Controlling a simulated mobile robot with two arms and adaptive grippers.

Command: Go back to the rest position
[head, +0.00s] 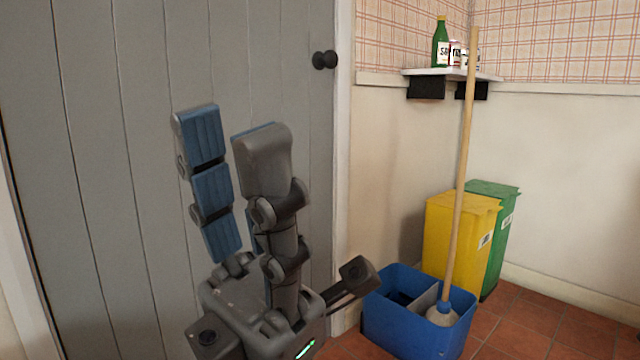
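My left gripper (229,138) is raised in front of the grey door, with its fingers pointing up. Its dark fingers have blue pads and stand apart, with nothing visible between them. The gripper is open and its lower part runs to the bottom edge of the picture. My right gripper is not in view.
A grey plank door (110,130) with a black knob (324,60) fills the left. A blue bucket (405,325) holds a long-handled mop (462,170). Yellow (455,240) and green (508,225) bins stand behind. A wall shelf (440,72) carries a green bottle (440,45) and cans.

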